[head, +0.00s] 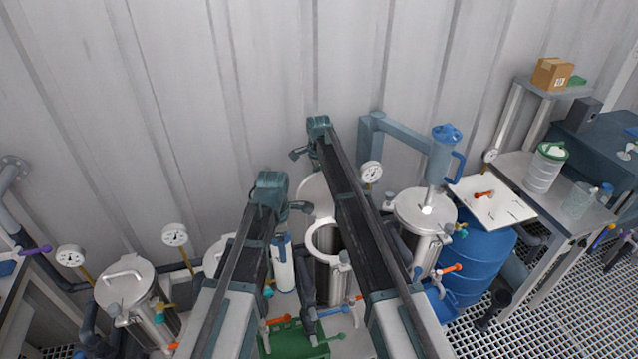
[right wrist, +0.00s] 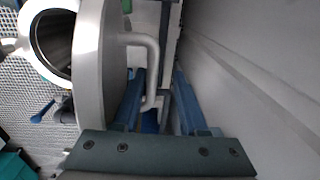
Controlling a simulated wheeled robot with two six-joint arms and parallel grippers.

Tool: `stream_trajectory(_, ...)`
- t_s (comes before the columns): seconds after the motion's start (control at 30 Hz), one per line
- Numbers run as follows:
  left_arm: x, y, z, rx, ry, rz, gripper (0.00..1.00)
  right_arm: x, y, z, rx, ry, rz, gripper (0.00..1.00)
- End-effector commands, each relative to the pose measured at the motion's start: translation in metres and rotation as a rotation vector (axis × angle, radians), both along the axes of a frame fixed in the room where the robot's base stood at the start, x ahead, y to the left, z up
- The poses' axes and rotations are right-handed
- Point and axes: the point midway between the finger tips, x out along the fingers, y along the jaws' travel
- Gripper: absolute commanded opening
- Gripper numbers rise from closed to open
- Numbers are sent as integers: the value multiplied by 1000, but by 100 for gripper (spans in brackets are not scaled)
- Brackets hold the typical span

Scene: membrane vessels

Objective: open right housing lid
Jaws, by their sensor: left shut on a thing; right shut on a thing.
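The right housing is the steel vessel in the middle of the head view; its pale round rim (head: 325,241) is open at the top. Its lid (head: 312,190) stands tilted up behind the rim, partly covered by my arms. In the right wrist view the lid (right wrist: 100,65) stands on edge beside the open mouth (right wrist: 52,42). My right gripper (right wrist: 158,80) is shut on the lid's bent bar handle (right wrist: 152,58). My left gripper (head: 281,243) is shut on a white cylinder (head: 284,272), held upright left of the housing.
Another lidded vessel (head: 125,282) stands at the left. A lidded tank (head: 425,210) and a blue barrel (head: 480,262) stand at the right, with a blue jug (head: 444,155) above the tank. A green tray (head: 295,342) lies in front. The corrugated wall is close behind.

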Motion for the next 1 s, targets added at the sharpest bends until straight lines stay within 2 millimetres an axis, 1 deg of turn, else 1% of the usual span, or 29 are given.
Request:
stream_trajectory(0.03, 0, 0, -4, 0, 0, 0, 0, 8, 7, -4, 12, -22, 4, 33)
stream_trajectory(0.1, 0, 0, -4, 0, 0, 0, 0, 8, 7, -4, 12, -22, 4, 46)
stream_trajectory(0.13, 0, 0, -4, 0, 0, 0, 0, 7, 7, -4, 12, -22, 4, 47)
stream_trajectory(0.33, 0, 0, -2, 0, 0, 0, 0, 6, 7, -2, 12, -22, 3, 47)
stream_trajectory(0.47, 0, 0, 4, 0, 0, 0, 0, 5, 6, 4, 12, -22, 3, 47)
stream_trajectory(0.67, 0, 0, 25, 0, 0, 0, 0, 3, 5, 26, 11, -21, 3, 47)
stream_trajectory(1.0, -1, 0, 79, 0, 0, 0, 0, -5, 1, 79, 5, -14, 1, 47)
